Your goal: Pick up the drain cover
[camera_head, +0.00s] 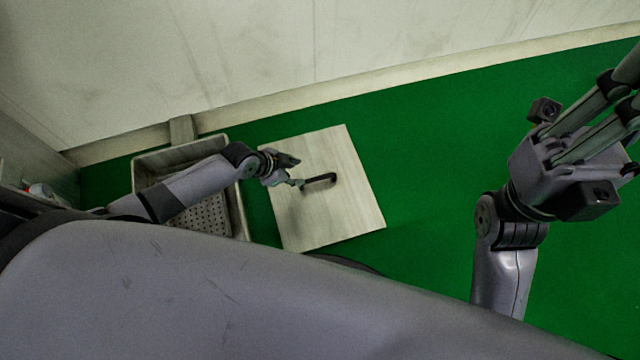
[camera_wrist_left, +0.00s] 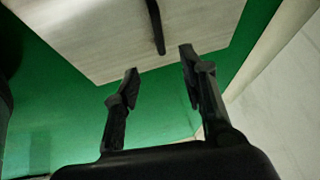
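The drain cover is a pale square plate (camera_head: 345,205) with a dark bar handle (camera_head: 320,181) on its top, lying on the green floor. It also shows at the top of the left wrist view (camera_wrist_left: 100,40), with part of the handle (camera_wrist_left: 157,28). My left gripper (camera_head: 296,173) is over the plate, just left of the handle in the head view. Its two fingers (camera_wrist_left: 160,68) are apart with nothing between them, and the handle's end lies just beyond the tips. My right gripper (camera_head: 624,92) is raised at the right, empty, its fingers apart and its tips partly cut off by the frame edge.
A grey bin with a perforated bottom (camera_head: 242,205) stands left of the plate, under my left arm. A pale wall (camera_head: 260,50) with a ledge runs along the back. Green floor (camera_head: 430,170) is clear right of the plate.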

